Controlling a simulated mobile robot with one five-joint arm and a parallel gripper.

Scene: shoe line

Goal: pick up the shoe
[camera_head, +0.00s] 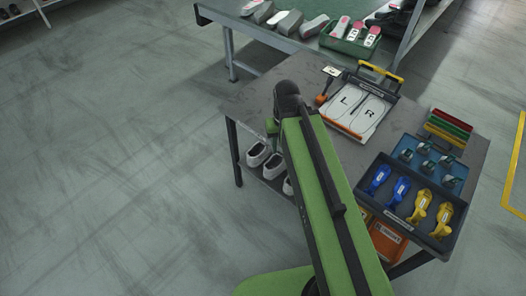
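White shoes stand in a row on the lower shelf under the near table. One shoe (257,154) is at the left, a second shoe (274,166) is beside it, and a third is mostly covered by my green arm. My arm reaches up over the table's left part and bends at a dark joint, where a small green part shows on its left side, above the shoes. My gripper's fingers are hidden, so their place relative to the shoes cannot be seen.
The table (255,104) carries a board marked L and R (360,108), a dark tray (439,240) with blue and yellow pieces, and coloured bars (448,128). A bench (262,33) with shoe parts stands behind. The floor at left is clear.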

